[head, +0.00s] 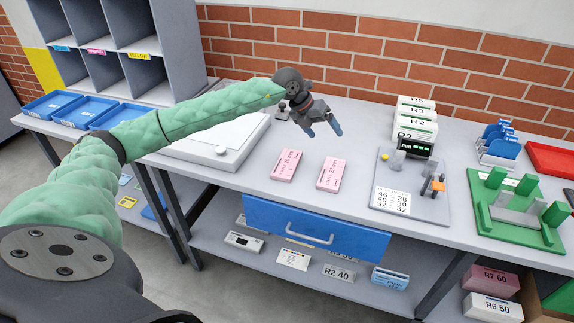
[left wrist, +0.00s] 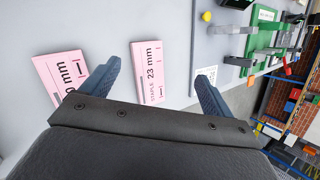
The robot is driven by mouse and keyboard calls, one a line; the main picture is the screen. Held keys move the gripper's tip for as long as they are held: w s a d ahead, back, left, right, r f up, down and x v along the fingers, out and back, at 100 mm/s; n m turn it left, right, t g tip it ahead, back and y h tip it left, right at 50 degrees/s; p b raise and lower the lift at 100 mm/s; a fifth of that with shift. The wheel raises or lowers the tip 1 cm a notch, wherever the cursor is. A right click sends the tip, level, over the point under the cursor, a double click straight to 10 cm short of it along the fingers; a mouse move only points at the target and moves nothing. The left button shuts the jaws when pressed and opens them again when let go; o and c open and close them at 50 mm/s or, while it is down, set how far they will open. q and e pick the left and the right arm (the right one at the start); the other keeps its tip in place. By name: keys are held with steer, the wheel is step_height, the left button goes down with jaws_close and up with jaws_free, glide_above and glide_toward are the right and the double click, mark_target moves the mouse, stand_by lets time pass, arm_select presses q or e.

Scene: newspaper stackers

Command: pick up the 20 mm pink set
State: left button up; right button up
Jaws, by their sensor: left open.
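Two pink sets lie flat on the grey tabletop. The left one (head: 287,165) has a label ending in "0 mm" in the left wrist view (left wrist: 62,72); its first digit is hidden by my gripper. The right one (head: 331,174) reads "23 mm" in the left wrist view (left wrist: 147,72). My left gripper (head: 324,130) is open and empty, above the table and behind the two sets. In the left wrist view its fingers (left wrist: 158,76) stand either side of the 23 mm set; one is next to the "0 mm" set. My right gripper is not in view.
A board with a yellow knob and a number card (head: 392,201) lies right of the sets, with white-green R2 boxes (head: 415,118) behind. A green fixture (head: 520,232) is farther right. A white flat case (head: 190,150) lies left. A blue drawer (head: 270,215) hangs below the table edge.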

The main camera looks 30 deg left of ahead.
mark_target(287, 162)
arm_select(q)
steer(key=s+a+f+g+y, duration=0.1)
steer(key=s+a, duration=0.1)
steer(key=s+a+f+n+g+y, duration=0.1)
steer(key=s+a+y, duration=0.1)
steer(key=a, duration=0.1)
steer(key=s+a+f+n+g+y, duration=0.1)
steer(key=s+a+g+y, duration=0.1)
steer(key=a, duration=0.1)
steer(key=shift+a+f, duration=0.1)
steer(key=shift+f, duration=0.2)
steer(key=shift+s+a+n, duration=0.2)
steer(key=shift+s+n, duration=0.05)
steer(key=shift+n, duration=0.15)
steer(key=shift+f+p, duration=0.5)
steer(key=shift+f, duration=0.8)
steer(key=f+p, duration=0.1)
steer(key=f, duration=0.1)
steer(key=f+p, duration=0.1)
steer(key=f, duration=0.1)
steer(key=shift+w+a+p, duration=0.1)
steer(key=shift+w+p, duration=0.1)
steer(key=shift+p, duration=0.1)
steer(key=shift+f, duration=0.6)
steer(key=c, duration=1.1)
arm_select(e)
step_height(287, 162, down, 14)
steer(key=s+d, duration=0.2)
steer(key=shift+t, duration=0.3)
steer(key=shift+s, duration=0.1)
